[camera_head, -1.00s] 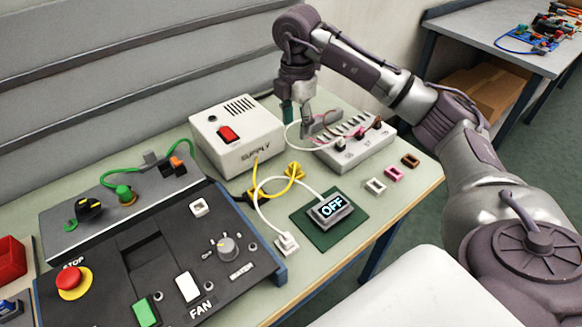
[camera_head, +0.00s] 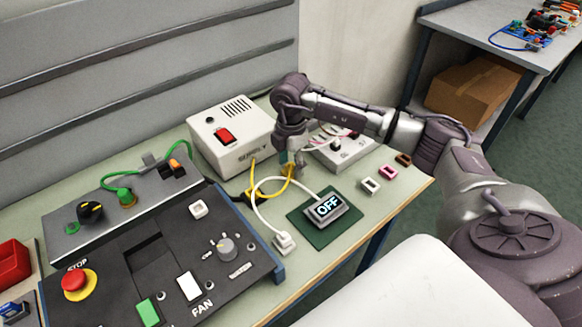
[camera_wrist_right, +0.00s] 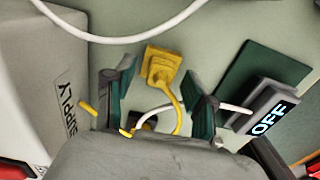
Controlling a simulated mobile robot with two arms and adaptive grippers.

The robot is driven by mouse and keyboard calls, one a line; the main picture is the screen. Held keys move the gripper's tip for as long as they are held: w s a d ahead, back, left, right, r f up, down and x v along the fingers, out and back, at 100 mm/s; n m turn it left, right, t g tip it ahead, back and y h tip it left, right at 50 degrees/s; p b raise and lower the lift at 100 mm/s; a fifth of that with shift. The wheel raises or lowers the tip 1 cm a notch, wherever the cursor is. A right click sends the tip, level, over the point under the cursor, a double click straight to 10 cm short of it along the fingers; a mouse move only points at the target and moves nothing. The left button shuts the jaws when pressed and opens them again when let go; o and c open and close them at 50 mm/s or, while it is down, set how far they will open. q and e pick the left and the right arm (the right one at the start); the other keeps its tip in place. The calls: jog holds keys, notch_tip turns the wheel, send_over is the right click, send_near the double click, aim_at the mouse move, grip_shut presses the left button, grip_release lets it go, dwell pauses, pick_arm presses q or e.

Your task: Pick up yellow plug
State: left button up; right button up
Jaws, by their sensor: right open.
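The yellow plug (camera_wrist_right: 160,66) lies on the pale green tabletop beside the white supply box, with its yellow cable (camera_wrist_right: 177,112) running back from it. In the wrist view the plug sits in the gap between the two fingers of my right gripper (camera_wrist_right: 162,88), and neither finger appears to touch it. The right gripper is open and empty, pointing down. In the head view the right gripper (camera_head: 292,165) is over the plug and hides most of it. My left gripper is not in view.
The supply box (camera_head: 232,138) stands close to the left of the gripper. The OFF display (camera_head: 328,207) sits on a dark green mat, with a white cable (camera_head: 262,205) looping nearby. A white socket block (camera_head: 345,150) is behind the arm. Small coloured sockets (camera_head: 387,171) lie at right.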

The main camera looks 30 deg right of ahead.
aim_at(291, 165)
grip_shut()
jog(key=shift+r, duration=0.1)
jog(key=shift+r, duration=0.45)
notch_tip(291, 165, up, 2)
jog(key=shift+w+r+b, duration=0.1)
jog(key=shift+r+b, duration=0.15)
jog(key=shift+b, duration=0.3)
jog(key=s+d+r+b, duration=0.2)
jog(key=s+r, duration=0.5)
jog(key=s, duration=0.4)
jog(key=shift+s+d+r, duration=0.25)
jog(key=shift+s+d, duration=0.05)
jog(key=shift+d, duration=0.05)
